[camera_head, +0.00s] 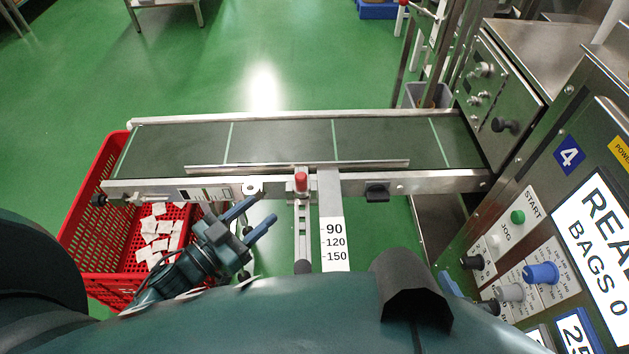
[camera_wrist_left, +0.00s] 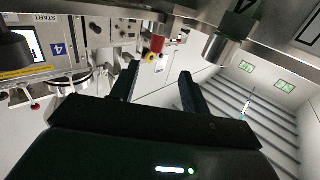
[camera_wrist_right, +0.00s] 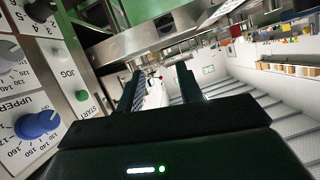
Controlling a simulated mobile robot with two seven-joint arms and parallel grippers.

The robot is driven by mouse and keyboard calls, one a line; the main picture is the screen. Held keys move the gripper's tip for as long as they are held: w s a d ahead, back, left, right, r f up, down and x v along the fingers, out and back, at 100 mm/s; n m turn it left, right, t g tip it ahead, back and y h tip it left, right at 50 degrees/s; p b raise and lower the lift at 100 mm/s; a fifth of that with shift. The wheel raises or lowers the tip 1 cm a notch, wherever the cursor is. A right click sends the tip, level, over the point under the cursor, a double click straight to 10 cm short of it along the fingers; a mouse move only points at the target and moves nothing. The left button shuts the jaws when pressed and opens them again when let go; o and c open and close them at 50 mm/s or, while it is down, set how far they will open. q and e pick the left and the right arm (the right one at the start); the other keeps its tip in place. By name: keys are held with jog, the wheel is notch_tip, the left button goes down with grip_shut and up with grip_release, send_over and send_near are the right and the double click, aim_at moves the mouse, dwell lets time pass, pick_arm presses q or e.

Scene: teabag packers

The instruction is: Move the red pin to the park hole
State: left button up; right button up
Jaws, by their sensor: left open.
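The red pin (camera_head: 301,182) stands upright at the far end of the slotted metal bracket (camera_head: 302,228), against the conveyor's front rail. A round pale fitting with a dark centre (camera_head: 252,188) sits on the rail to its left; I cannot tell whether it is the park hole. My left gripper (camera_head: 265,208) is open and empty, in front of the rail, left of the pin and apart from it. In the left wrist view a red cylinder (camera_wrist_left: 157,40) shows beyond the open fingers. My right gripper is open and empty in the right wrist view (camera_wrist_right: 161,72).
The conveyor (camera_head: 280,142) runs across the back. A red crate (camera_head: 88,205) with white bags stands at its left end. A scale plate (camera_head: 333,245) marked 90, 120, 150 lies right of the bracket. The control panel (camera_head: 520,225) stands at the right.

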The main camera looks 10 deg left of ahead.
aim_at(297, 184)
pick_arm(q)
jog(key=x, duration=0.6)
jog(key=shift+w+d, duration=0.2)
jog(key=shift+w, duration=0.1)
jog(key=shift+f+x, duration=0.1)
jog(key=shift+x, duration=1.4)
jog(key=shift+f+x, duration=0.15)
jog(key=shift+x, duration=1.35)
jog(key=shift+s+d, duration=0.15)
jog(key=shift+c, duration=0.4)
grip_shut()
notch_tip(297, 184, up, 10)
jog(key=p, duration=0.3)
jog(key=shift+p, duration=0.3)
